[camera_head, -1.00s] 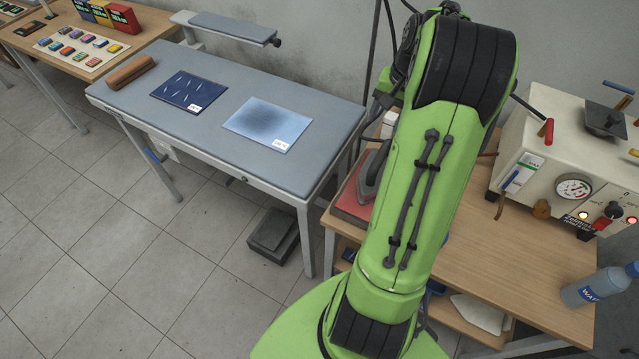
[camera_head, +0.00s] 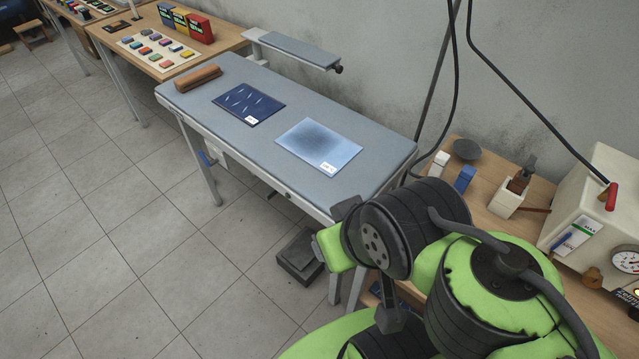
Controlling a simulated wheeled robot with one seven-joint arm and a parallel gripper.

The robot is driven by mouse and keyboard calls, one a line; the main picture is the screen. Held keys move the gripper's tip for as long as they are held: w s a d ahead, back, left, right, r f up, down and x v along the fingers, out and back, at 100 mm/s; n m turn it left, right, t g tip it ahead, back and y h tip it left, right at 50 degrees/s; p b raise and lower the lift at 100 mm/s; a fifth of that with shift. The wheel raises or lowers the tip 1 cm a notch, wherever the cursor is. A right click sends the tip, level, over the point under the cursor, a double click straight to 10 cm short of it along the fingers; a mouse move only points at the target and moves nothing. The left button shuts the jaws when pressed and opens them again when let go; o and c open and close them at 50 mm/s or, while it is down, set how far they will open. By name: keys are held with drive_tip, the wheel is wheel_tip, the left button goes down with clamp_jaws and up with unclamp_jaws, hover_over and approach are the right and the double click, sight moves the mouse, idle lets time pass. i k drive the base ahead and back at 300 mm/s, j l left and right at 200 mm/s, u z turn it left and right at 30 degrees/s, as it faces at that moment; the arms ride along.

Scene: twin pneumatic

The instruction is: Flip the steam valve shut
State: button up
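A cream steam unit (camera_head: 622,165) stands on the wooden table at the right edge, cut off by the frame. A lever with a red handle (camera_head: 612,196) sticks out from its upper front edge. It looks like a valve lever, but I cannot tell for sure that it is the steam valve, or whether it is open or shut. A pressure gauge (camera_head: 627,260) sits on the unit's front. My folded green and black arm fills the lower right. My gripper is not in view.
The wooden table (camera_head: 484,216) holds a white box with a brush (camera_head: 508,197) and a blue box (camera_head: 465,179). A grey pressing table (camera_head: 200,105) with two fabric swatches stands left of it. Dark hoses hang by the wall. The tiled floor at left is clear.

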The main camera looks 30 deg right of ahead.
sight(610, 194)
drive_tip(key=k+z, duration=0.15)
drive_tip(key=z, duration=2.6)
drive_tip(key=u, duration=0.45)
drive_tip(key=i+l+u, duration=0.1)
drive_tip(key=u, duration=0.35)
drive_tip(key=l+u, duration=0.2)
drive_tip(key=u, duration=0.25)
drive_tip(key=l+u, duration=0.1)
drive_tip(key=u, duration=0.35)
drive_tip(key=l+u, duration=0.15)
drive_tip(key=u, duration=0.25)
drive_tip(key=l+u, duration=0.15)
drive_tip(key=u, duration=0.3)
drive_tip(key=l+u, duration=0.15)
drive_tip(key=u, duration=0.3)
